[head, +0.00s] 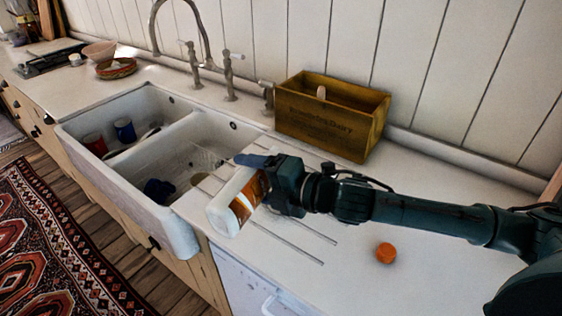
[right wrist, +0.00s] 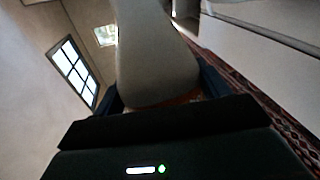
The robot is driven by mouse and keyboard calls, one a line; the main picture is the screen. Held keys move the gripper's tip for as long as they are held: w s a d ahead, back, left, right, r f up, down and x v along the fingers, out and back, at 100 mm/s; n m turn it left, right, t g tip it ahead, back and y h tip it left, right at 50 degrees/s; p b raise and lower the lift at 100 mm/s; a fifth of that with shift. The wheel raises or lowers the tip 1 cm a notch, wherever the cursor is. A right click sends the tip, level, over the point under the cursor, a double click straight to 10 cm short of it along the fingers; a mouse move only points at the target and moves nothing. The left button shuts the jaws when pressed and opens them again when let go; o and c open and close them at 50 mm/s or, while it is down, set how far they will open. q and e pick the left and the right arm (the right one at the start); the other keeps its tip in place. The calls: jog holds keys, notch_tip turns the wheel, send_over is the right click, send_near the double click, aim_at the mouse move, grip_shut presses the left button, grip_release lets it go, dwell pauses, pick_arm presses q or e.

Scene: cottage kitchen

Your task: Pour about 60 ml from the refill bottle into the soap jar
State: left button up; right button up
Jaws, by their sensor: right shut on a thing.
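The refill bottle, white with an orange-brown label (head: 225,212), is held tilted over the counter beside the sink's right edge. My right gripper (head: 255,172) is shut on the bottle around its label. In the right wrist view the pale bottle (right wrist: 152,60) fills the middle between the fingers. I cannot tell whether liquid is leaving it. I cannot make out the soap jar for sure; a clear, glassy shape (head: 207,158) shows faintly behind the bottle, at the sink's right side. My left gripper is not in view.
An orange cap (head: 385,252) lies on the counter at the right. A wooden box (head: 335,130) stands by the back wall. The double sink (head: 150,208) holds a red mug (head: 95,144), a blue mug (head: 125,130) and a dark item (head: 158,191). A tall faucet stands behind it.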

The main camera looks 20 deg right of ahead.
jog(key=shift+m, duration=0.3)
jog(key=shift+r+m+g, duration=0.3)
jog(key=shift+r+m, duration=0.3)
jog(key=shift+r, duration=0.05)
dwell(1.5)
jog(key=shift+s+a+f+n, duration=0.15)
jog(key=shift+f+n, duration=0.55)
jog(key=shift+f, duration=0.2)
jog(key=shift+f+n+t, duration=0.25)
jog(key=shift+n+t, duration=0.35)
jog(key=shift+n, duration=0.3)
jog(key=shift+f+n+h, duration=0.2)
jog(key=shift+n+h, duration=0.2)
jog(key=shift+n, duration=0.3)
